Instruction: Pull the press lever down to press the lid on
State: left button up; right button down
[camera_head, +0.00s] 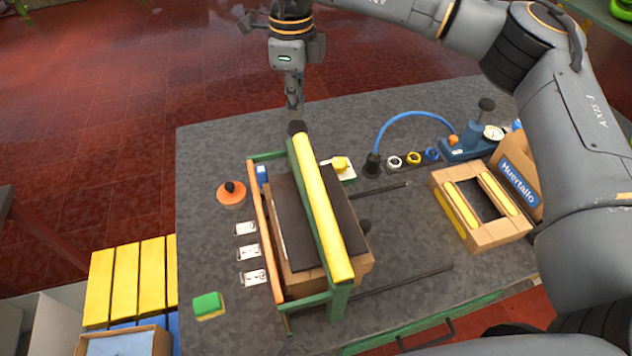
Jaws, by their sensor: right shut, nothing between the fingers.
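A green-framed press (338,300) stands on the grey worktop, with an orange bar (265,232) along its left side. A long yellow bar (322,210) with a dark far end crosses over it and looks like the press lever. Under the bar, a dark flat panel (345,222), perhaps the lid, lies on a cardboard box (298,283). The bar hides part of the panel. My right gripper (295,110) is shut and empty, pointing down at the bar's dark far end. I cannot tell whether it touches. My left gripper is not in view.
An orange knob (231,192), several small white plates and a green-topped block (209,305) lie left of the press. Right are dark rods, a blue hose (412,113), a gauge device (470,145) and an open cardboard tray (440,188). The worktop's front left is mostly clear.

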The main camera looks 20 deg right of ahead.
aim_at(297, 123)
jog(key=shift+f, duration=0.2)
jog(key=shift+f+b, duration=1.55)
jog(key=shift+f, duration=0.3)
jog(key=shift+f+b, duration=0.9)
jog(key=shift+f, duration=0.2)
jog(key=shift+f+b, duration=0.35)
jog(key=shift+b, duration=0.35)
dwell(2.0)
jog(key=shift+s+f, duration=0.1)
jog(key=shift+f, duration=0.25)
dwell(1.8)
